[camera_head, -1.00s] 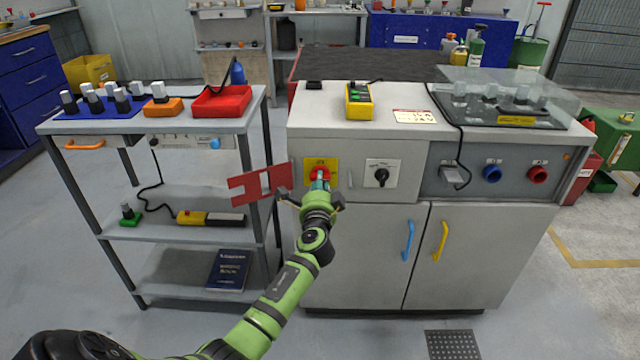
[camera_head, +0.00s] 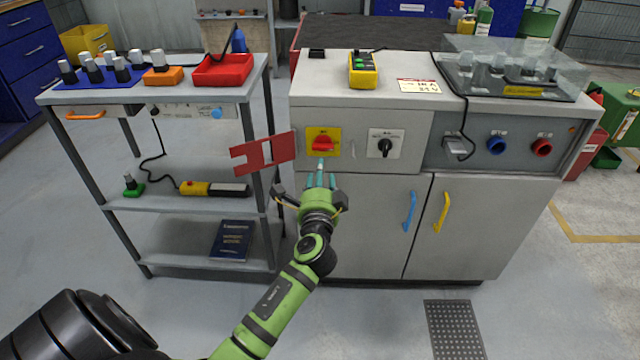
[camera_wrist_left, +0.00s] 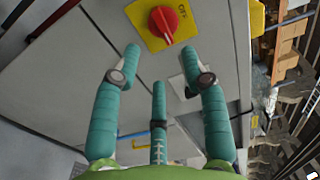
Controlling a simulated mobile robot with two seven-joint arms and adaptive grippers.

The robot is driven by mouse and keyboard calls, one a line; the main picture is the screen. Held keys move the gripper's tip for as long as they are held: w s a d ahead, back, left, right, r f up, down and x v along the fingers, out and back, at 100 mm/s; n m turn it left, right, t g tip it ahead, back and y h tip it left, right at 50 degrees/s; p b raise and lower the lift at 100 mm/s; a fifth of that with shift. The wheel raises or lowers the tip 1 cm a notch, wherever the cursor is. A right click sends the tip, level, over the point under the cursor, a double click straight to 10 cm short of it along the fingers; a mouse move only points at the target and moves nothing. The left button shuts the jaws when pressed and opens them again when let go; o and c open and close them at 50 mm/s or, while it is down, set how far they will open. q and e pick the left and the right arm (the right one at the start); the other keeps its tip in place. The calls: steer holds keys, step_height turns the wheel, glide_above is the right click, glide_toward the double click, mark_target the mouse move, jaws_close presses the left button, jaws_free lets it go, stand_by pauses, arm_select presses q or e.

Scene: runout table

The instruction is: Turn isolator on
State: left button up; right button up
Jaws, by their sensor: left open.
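The isolator is a red rotary knob (camera_head: 323,144) on a yellow plate (camera_head: 324,151), on the upper left front of the grey cabinet. In the left wrist view the red knob (camera_wrist_left: 164,22) is at the top, with "OFF" lettering beside it on the yellow plate. The knob's grip lies roughly level in the head view. My left gripper (camera_head: 320,172) is open and empty, just below and in front of the plate. Its teal fingers (camera_wrist_left: 160,75) are spread in the left wrist view, apart from the knob. My right gripper is not in view.
A red slotted plate (camera_head: 262,152) sticks out left of the isolator. A black selector switch (camera_head: 385,147) is to its right. A shelf trolley (camera_head: 180,205) stands at the left. Blue (camera_head: 410,212) and yellow (camera_head: 441,213) handles are on the cabinet doors.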

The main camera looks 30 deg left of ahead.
arm_select(q)
steer(key=v, duration=0.2)
steer(key=shift+s+d, duration=0.1)
steer(key=shift+s, duration=0.15)
